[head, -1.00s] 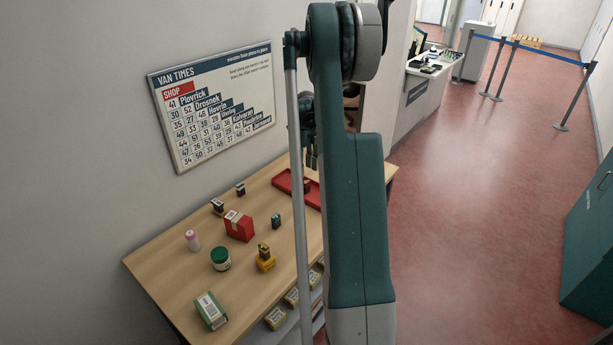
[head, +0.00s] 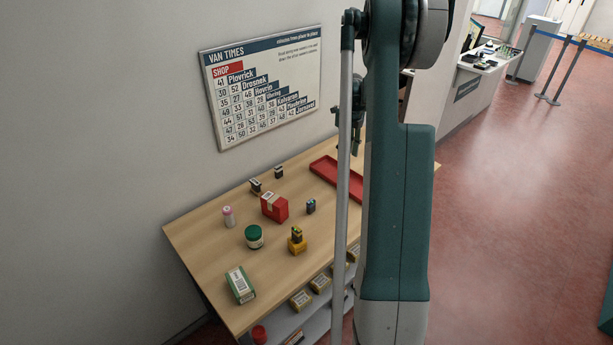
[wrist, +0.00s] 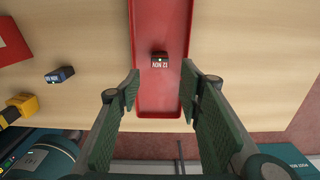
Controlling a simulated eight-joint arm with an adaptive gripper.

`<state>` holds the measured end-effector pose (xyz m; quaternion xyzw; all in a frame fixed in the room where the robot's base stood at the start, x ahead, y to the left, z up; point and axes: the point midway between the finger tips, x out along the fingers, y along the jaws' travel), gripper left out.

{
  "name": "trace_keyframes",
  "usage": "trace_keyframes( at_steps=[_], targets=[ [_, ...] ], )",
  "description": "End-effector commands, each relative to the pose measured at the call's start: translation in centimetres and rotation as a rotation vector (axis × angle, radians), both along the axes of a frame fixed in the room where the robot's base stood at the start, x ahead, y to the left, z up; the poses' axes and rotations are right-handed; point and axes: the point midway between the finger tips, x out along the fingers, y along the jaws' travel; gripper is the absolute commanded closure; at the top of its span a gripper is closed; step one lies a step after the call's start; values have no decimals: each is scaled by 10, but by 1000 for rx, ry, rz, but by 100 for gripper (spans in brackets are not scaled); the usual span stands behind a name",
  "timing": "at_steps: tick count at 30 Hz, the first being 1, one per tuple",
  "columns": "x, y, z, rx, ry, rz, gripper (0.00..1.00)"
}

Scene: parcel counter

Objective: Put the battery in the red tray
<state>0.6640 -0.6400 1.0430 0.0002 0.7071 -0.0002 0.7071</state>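The red tray (head: 323,171) lies at the far right end of the wooden table, partly hidden by my arm in the head view. In the wrist view the tray (wrist: 147,102) runs below my gripper (wrist: 161,70). My gripper is open, its green-padded fingers wide apart. I cannot tell which is the task's battery.
Other small dark blocks stand near the back (head: 279,172), beside a red box (head: 274,207), and on a yellow block (head: 297,246). A green-lidded jar (head: 254,237), a pink-topped bottle (head: 228,216) and a green-white box (head: 240,285) stand left. Bare wood surrounds the tray.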

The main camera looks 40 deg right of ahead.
Motion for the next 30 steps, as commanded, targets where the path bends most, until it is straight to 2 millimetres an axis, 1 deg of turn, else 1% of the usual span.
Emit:
trace_keyframes(
  at_steps=[5,8,13,17,22,30],
  targets=[
    [1,3,2,-1,-1,10,64],
    [3,10,8,-5,-5,36,64],
    [10,34,28,-19,-17,132,64],
    [16,63,49,-36,-32,246,64],
    [23,107,80,-65,-52,420,64],
    [25,178,124,-116,-81,699,64]
  ],
)
